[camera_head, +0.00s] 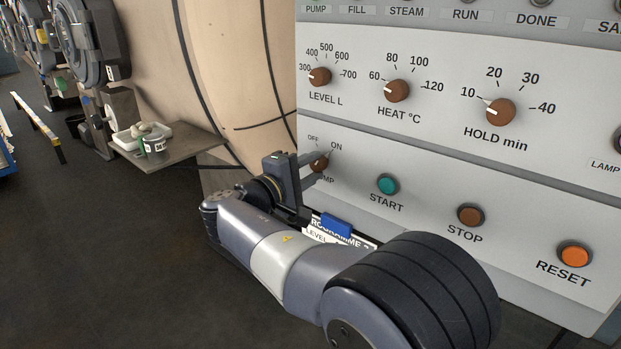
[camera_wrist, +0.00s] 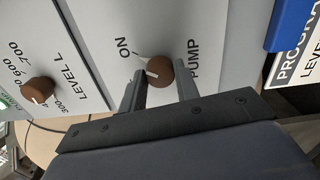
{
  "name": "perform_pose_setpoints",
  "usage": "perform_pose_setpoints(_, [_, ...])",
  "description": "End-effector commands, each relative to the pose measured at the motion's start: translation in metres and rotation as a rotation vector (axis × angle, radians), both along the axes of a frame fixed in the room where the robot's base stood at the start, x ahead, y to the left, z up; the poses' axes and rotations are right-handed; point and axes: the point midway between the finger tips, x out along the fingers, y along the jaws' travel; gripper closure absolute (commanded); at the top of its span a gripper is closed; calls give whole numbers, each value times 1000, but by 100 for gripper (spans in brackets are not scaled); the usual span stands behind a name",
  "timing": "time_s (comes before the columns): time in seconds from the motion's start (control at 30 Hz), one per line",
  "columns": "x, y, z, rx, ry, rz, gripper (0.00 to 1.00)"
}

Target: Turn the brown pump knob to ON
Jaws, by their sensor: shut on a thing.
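The brown pump knob (camera_head: 320,163) is on the lower part of the grey control panel, below its OFF and ON marks. In the wrist view the knob (camera_wrist: 159,69) sits between the two dark fingers of my gripper (camera_wrist: 164,76), which is shut on it. The knob's white pointer shows on its left side in that view, short of the ON tick; the OFF mark is hidden there. In the head view my gripper (camera_head: 318,165) reaches the knob from the left, and its fingers cover part of the PUMP label.
A green START button (camera_head: 388,185), brown STOP button (camera_head: 470,215) and orange RESET button (camera_head: 575,254) lie right of the knob. The LEVEL knob (camera_head: 319,76) is above. A blue clip (camera_head: 336,225) holds a programme card below. A shelf (camera_head: 180,155) stands left.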

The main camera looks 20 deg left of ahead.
Motion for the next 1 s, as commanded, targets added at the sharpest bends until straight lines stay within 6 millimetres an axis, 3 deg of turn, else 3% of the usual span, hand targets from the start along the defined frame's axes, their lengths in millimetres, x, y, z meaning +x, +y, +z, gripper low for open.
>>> perform_pose_setpoints(0.63, [0, 0, -1, 47, -16, -1, 93])
perform_pose_setpoints(0.67, [0, 0, -1, 46, -16, -1, 68])
perform_pose_setpoints(0.9, [0, 0, -1, 46, -17, -1, 49])
perform_pose_setpoints(1.0, [0, 0, -1, 46, -18, 0, 48])
